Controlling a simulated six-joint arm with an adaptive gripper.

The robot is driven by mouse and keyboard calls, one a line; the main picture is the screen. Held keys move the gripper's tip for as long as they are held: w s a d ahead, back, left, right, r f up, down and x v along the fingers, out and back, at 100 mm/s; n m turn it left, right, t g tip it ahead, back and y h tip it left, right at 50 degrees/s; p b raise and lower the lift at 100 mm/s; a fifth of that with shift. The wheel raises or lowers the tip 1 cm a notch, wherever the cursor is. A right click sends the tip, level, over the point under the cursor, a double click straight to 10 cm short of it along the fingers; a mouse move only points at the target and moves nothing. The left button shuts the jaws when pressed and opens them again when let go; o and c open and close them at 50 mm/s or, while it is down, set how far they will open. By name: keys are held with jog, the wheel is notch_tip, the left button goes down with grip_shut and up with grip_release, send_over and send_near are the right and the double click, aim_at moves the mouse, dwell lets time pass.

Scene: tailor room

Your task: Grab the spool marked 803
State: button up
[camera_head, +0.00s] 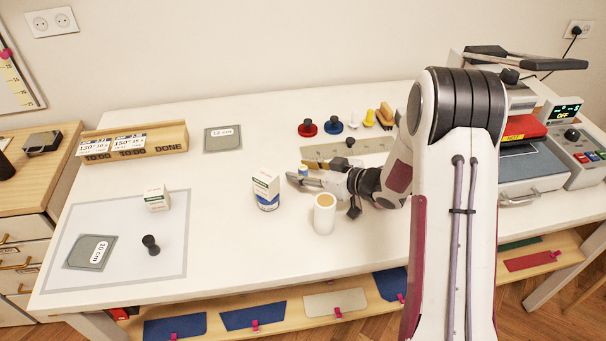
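My gripper (294,179) is low over the middle of the white table and points left. Its fingers lie close together in this view, and I cannot tell whether they are open or shut. A small blue and yellowish item (303,170), possibly a spool, shows just behind the fingers; contact is unclear. A white cylinder with a tan top (324,214) stands upright in front of the gripper, apart from it. I can read no 803 on anything.
Red (307,126) and blue (333,125) knobbed pieces stand at the back, beside white and yellow ones. A wooden holder (150,141), a small box (157,198) and a dark knob (151,245) are on the left. A heat press (530,160) stands right. Table front centre is clear.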

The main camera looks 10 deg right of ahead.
dwell(0.4)
jog(key=c, duration=0.9)
jog(key=shift+r, duration=0.1)
notch_tip(320, 180, up, 10)
dwell(0.5)
dwell(0.4)
